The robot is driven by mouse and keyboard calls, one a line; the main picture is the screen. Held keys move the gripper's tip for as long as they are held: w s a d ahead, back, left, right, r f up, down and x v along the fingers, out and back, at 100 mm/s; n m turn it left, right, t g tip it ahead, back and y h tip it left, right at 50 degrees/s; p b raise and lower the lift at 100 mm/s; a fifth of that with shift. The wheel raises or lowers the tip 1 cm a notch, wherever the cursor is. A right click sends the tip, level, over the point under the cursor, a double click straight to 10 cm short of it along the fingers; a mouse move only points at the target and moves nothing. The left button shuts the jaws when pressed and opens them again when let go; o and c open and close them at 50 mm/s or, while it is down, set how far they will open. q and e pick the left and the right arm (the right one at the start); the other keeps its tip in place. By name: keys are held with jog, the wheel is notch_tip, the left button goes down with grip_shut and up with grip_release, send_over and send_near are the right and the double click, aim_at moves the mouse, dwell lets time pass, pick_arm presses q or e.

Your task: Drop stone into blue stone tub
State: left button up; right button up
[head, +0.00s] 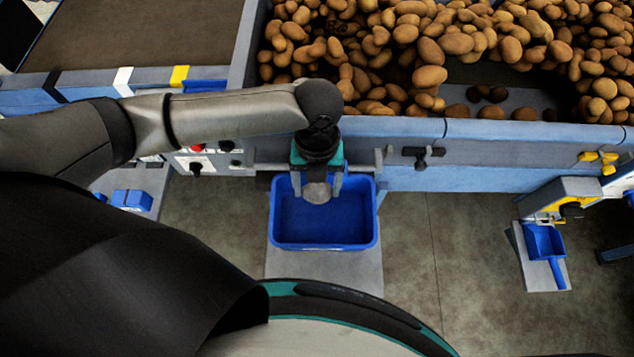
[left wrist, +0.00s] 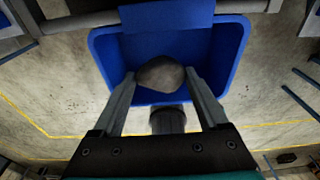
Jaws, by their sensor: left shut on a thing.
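My left gripper (head: 317,190) is shut on a grey, rounded stone (head: 316,192). The gripper points down and holds the stone over the blue stone tub (head: 325,246), near the tub's back part. In the left wrist view the stone (left wrist: 160,74) sits between the two fingertips, with the tub (left wrist: 236,50) behind it. The tub's visible floor looks empty; the gripper, arm and stone hide part of its inside. My right gripper is not in view.
The grader bin (head: 480,128), full of potatoes, stands behind the tub. A metal rail (head: 268,167) runs beside the gripper at the bin's front. A blue scoop (head: 545,243) lies at the right. Grey floor is clear between tub and scoop.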

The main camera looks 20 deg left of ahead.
pick_arm(q)
jog(key=o, duration=1.4)
jog(key=shift+r, duration=0.1)
notch_tip(320, 180, up, 15)
jog(key=w+p, duration=0.1)
jog(key=shift+w+a, duration=0.25)
jog(key=shift+w, duration=0.1)
